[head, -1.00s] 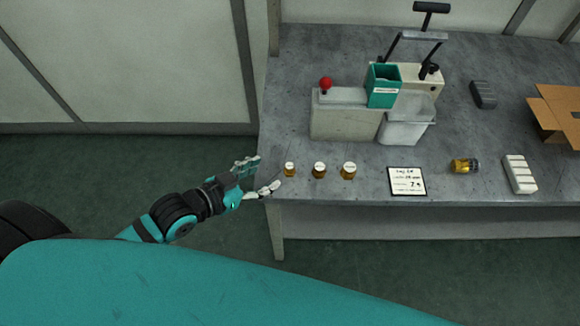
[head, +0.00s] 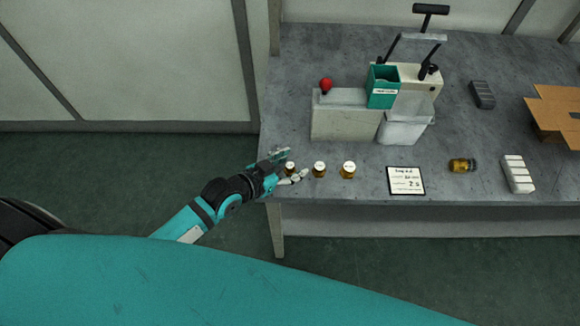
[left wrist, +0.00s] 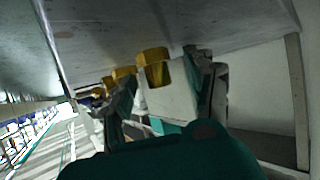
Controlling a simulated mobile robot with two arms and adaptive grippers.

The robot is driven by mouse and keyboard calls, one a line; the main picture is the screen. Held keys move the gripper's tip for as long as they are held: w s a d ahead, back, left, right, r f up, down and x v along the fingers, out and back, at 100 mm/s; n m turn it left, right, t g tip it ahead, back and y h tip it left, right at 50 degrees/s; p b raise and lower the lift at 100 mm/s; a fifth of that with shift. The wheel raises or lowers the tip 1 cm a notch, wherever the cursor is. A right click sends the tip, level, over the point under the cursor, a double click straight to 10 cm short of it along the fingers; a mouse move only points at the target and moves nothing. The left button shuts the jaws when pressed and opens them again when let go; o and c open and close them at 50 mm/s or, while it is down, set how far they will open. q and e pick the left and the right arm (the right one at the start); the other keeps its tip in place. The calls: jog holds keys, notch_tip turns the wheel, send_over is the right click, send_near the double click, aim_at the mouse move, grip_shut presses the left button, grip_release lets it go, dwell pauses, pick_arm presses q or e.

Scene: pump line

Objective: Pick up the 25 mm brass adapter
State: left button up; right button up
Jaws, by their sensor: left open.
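Three brass adapters with white tops stand in a row near the table's front left edge in the head view: a left one (head: 290,169), a middle one (head: 319,170) and a right one (head: 348,170). The left one looks smallest; the size marks on the tops are too small to read. My left gripper (head: 294,164) is open at the left adapter, one finger behind it and one in front. In the left wrist view a brass adapter (left wrist: 153,56) shows near the open fingers, with others beyond. Whether the fingers touch it I cannot tell. My right gripper is not in view.
A written card (head: 406,181) lies right of the row. Farther right are a brass and dark piece (head: 462,165), a white block (head: 518,174) and a cardboard box (head: 558,112). A grey box with a red knob (head: 326,86) and a teal bin (head: 383,88) stand behind.

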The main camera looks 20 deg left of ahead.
pick_arm(q)
grip_shut()
dwell(0.5)
